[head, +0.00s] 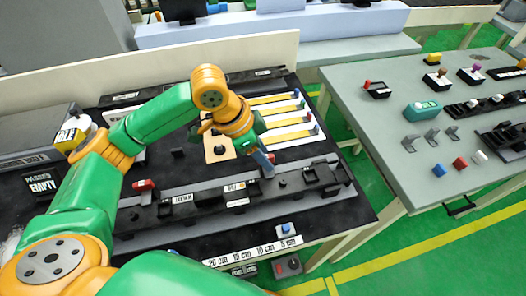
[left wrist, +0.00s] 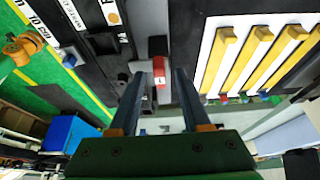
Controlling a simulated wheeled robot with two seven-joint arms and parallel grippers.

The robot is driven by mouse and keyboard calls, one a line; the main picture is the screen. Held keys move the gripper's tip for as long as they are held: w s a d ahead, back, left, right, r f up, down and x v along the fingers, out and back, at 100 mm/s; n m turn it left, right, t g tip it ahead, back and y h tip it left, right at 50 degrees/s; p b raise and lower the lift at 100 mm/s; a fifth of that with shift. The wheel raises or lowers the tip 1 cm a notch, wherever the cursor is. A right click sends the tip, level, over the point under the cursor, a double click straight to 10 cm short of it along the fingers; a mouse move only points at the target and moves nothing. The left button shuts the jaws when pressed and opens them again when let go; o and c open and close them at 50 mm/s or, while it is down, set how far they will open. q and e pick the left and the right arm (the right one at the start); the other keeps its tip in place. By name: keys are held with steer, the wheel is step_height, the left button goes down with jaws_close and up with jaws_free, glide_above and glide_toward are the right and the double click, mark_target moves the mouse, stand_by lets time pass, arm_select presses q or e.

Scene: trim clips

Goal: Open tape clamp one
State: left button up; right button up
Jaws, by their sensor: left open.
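A red clamp lever with a white "1" label (left wrist: 162,80) shows in the left wrist view, beyond and between my left fingertips. A red lever at the left end of the long grey fixture (head: 143,185) in the head view appears to be the same one. My left gripper (head: 264,160) is over the right half of this fixture, pointing down, with its dark fingers apart in the left wrist view (left wrist: 160,70). My right gripper is not in view.
Yellow and white strips (head: 285,118) lie behind the fixture. A blue button (head: 286,229) and length labels (head: 245,252) are at the front edge. A grey table (head: 400,80) with small parts stands at the right, across a gap of green floor.

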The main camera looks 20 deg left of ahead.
arm_select(q)
jaws_close()
